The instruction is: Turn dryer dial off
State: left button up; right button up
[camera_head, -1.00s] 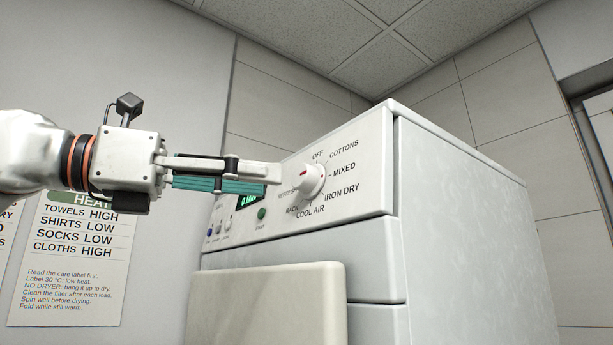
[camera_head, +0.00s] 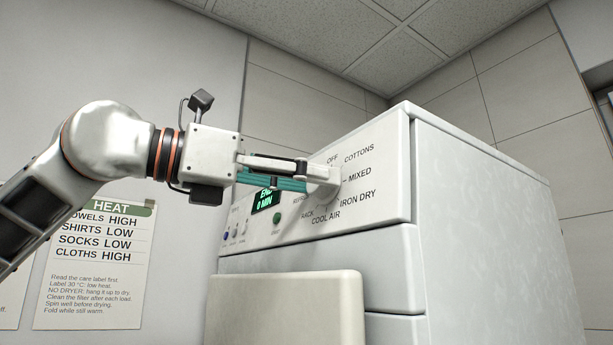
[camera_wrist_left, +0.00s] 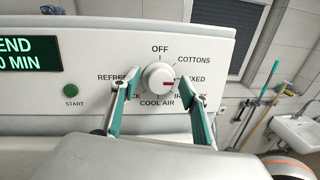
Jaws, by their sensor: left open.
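The white dryer dial (camera_head: 325,186) sits on the dryer's slanted front panel, ringed by labels with OFF at the top. Contact with the dial is not visible. My right gripper is not in view.
The green display (camera_head: 264,199) reads END 0 MIN. A green START button (camera_wrist_left: 70,90) is left of the dial. The dryer's pale front door (camera_head: 290,310) juts out below. A heat chart (camera_head: 98,265) hangs on the left wall.

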pick_arm(q)
jog(key=shift+a, duration=0.1)
jog(key=c, duration=1.1)
jog(key=n+t+y+b, duration=0.1)
jog(key=n+b, duration=0.1)
jog(key=n, duration=0.5)
jog(key=n+t+y+b, duration=0.1)
jog(key=n+b, duration=0.1)
jog(key=n, duration=0.5)
jog(key=n+t+y+b, duration=0.1)
jog(key=n+b, duration=0.1)
jog(key=n, duration=0.4)
jog(key=shift+s+n+t, duration=0.2)
jog(key=shift+n+t, duration=0.2)
